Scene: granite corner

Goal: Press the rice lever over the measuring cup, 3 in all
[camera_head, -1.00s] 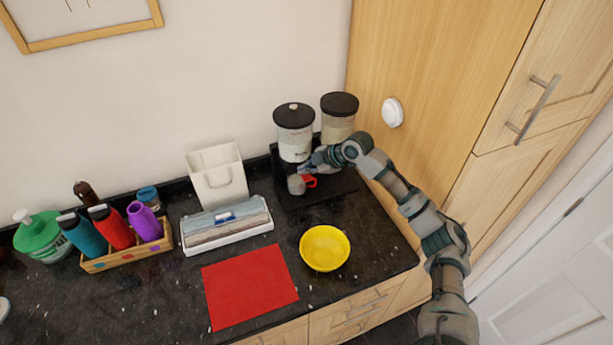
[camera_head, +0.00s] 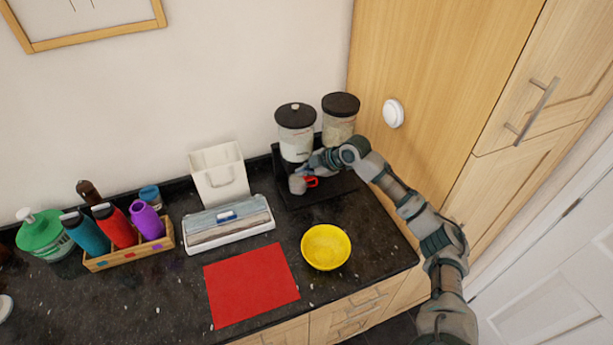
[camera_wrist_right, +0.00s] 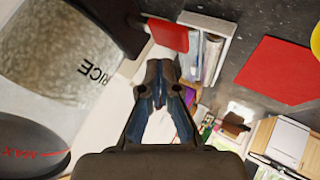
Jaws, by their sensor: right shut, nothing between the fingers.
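The dispenser with the "RICE" label (camera_wrist_right: 95,75) fills the left of the right wrist view. In the head view its clear canister (camera_head: 297,143) stands at the back, with a black lid. A grey measuring cup (camera_head: 297,185) with a red handle (camera_head: 312,182) sits below it on the black base. My right gripper (camera_head: 307,163) is shut and empty, close in front of the dispenser above the cup. In the wrist view its fingertips (camera_wrist_right: 161,82) meet below a red part (camera_wrist_right: 168,35); I cannot tell whether this is the lever or cup handle. My left gripper is out of view.
A second canister (camera_head: 340,128) stands to the right. A yellow bowl (camera_head: 326,247) and red mat (camera_head: 250,286) lie in front. A white bin (camera_head: 218,175), wrap box (camera_head: 228,222) and bottle crate (camera_head: 128,256) stand left. The wooden cabinet (camera_head: 440,100) bounds the right.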

